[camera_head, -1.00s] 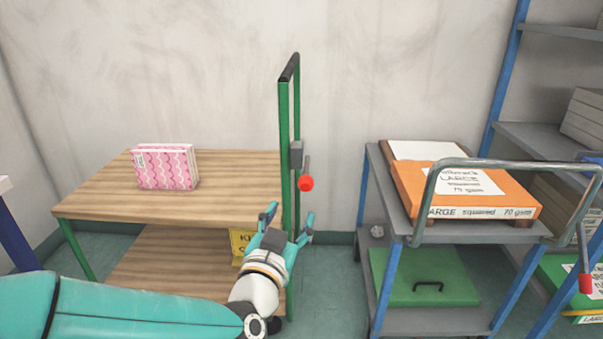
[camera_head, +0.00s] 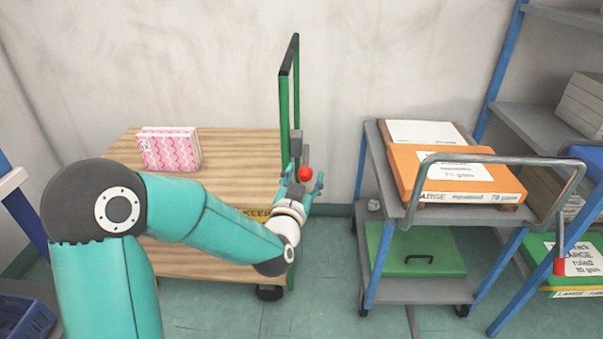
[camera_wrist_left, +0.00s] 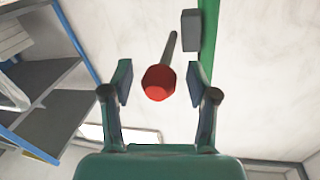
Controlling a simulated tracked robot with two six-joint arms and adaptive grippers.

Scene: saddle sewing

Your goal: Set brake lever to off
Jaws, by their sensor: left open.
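The brake lever is a thin grey rod with a red knob (camera_head: 305,174), beside a grey block (camera_head: 296,145) on the green upright frame of the wooden cart. The knob hangs at the lower end of the rod. My left gripper (camera_head: 304,183) is open at the knob, one finger to each side. In the left wrist view the red knob (camera_wrist_left: 160,83) sits between the two open fingers, with visible gaps to both. The rod (camera_wrist_left: 169,48) runs from it towards the grey block (camera_wrist_left: 190,30). My right gripper is not in view.
The wooden cart (camera_head: 230,165) carries a pink wavy-patterned packet (camera_head: 169,149). To the right stands a grey-blue cart with an orange box (camera_head: 455,178) and a green lid (camera_head: 415,250). It has its own red-knobbed lever (camera_head: 559,267). Floor shows between the carts.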

